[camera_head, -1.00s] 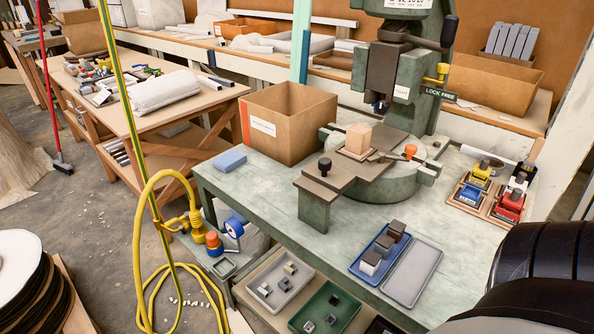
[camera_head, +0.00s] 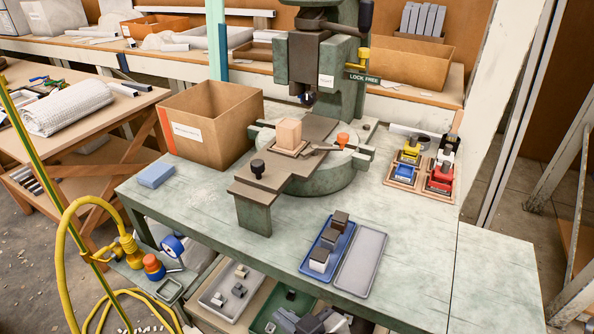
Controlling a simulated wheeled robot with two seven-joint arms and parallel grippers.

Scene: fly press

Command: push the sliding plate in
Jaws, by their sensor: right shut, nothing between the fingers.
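The sliding plate (camera_head: 262,184) is a brown flat plate on the green fly press (camera_head: 345,95). It sticks out toward the front left, past the round press bed (camera_head: 335,178). A black knob (camera_head: 257,168) stands near its outer end. My left gripper is not in view.
The press stands on a green bench (camera_head: 420,240). A cardboard box (camera_head: 210,125) and a blue block (camera_head: 156,175) are left of the plate. A blue tray of blocks (camera_head: 326,246) and an empty grey tray (camera_head: 361,262) lie in front. Bench space at the right front is clear.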

